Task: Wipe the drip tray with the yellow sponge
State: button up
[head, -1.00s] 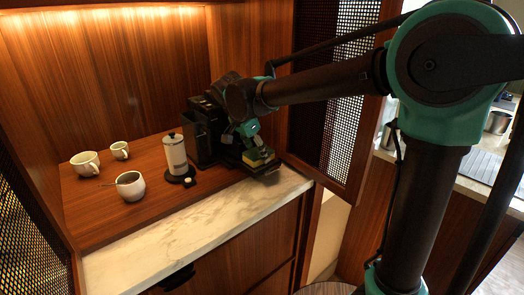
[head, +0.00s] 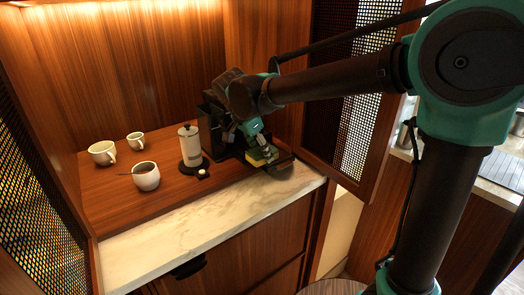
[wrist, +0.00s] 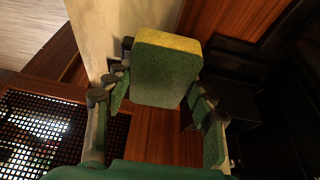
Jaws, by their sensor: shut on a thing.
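The yellow sponge (head: 262,156) has a green scouring face and is held in my gripper (head: 260,150) at the front of the black coffee machine (head: 213,125). In the wrist view the sponge (wrist: 167,72) sits between the two fingers of my gripper (wrist: 162,95), its yellow edge at the top. The dark drip tray (head: 283,167) juts out from the machine's base, beneath and to the right of the sponge. The sponge hides part of it. I cannot tell whether the sponge touches it.
A white canister (head: 190,148) on a dark round base stands left of the machine. A white bowl with a spoon (head: 146,177) and two cups (head: 102,152) (head: 136,141) are farther left. The marble front strip (head: 200,220) is clear. An open mesh door (head: 350,110) stands at right.

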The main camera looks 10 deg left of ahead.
jog(key=shift+r, duration=3)
jog(key=shift+r, duration=0.1)
jog(key=shift+r, duration=1.35)
jog(key=shift+f, duration=0.1)
jog(key=shift+f, duration=3.4)
jog(key=shift+f, duration=1)
jog(key=shift+w, duration=0.1)
